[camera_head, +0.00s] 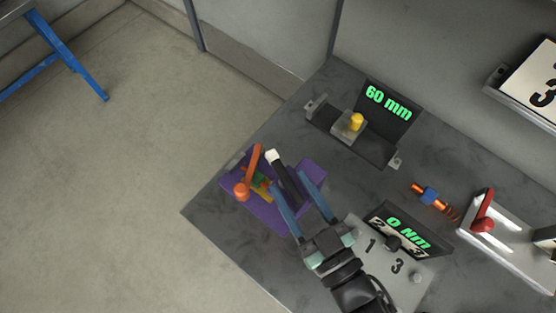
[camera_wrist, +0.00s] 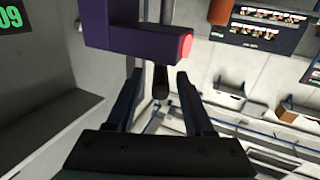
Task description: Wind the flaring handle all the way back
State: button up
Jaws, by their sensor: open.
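A purple flaring tool (camera_head: 265,213) sits near the left corner of the grey workbench. It has an orange arm (camera_head: 255,159), an orange knob (camera_head: 241,190) and small green and yellow parts. A black bar with a white end (camera_head: 279,166) extends over it; which part is the flaring handle is unclear. My gripper (camera_head: 287,178) is open over the tool's right side, its fingers on either side of the black bar. In the wrist view, a purple block (camera_wrist: 135,35) with a glowing red end is above my open gripper (camera_wrist: 157,78), and a dark rod (camera_wrist: 160,82) shows between the fingers. Contact is unclear.
A bracket with a yellow knob (camera_head: 356,121) and a "60 mm" display (camera_head: 388,104) stand behind. A "0 Nm" display (camera_head: 404,231) and numbered plate are close to my arm. Right are an orange-blue spring part (camera_head: 431,196) and a red lever (camera_head: 483,216).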

aim_at(270, 152)
jog(key=x, duration=0.5)
jog(key=shift+w+a+p, duration=0.1)
jog(key=shift+w+p, duration=0.1)
jog(key=shift+p, duration=0.1)
grip_shut()
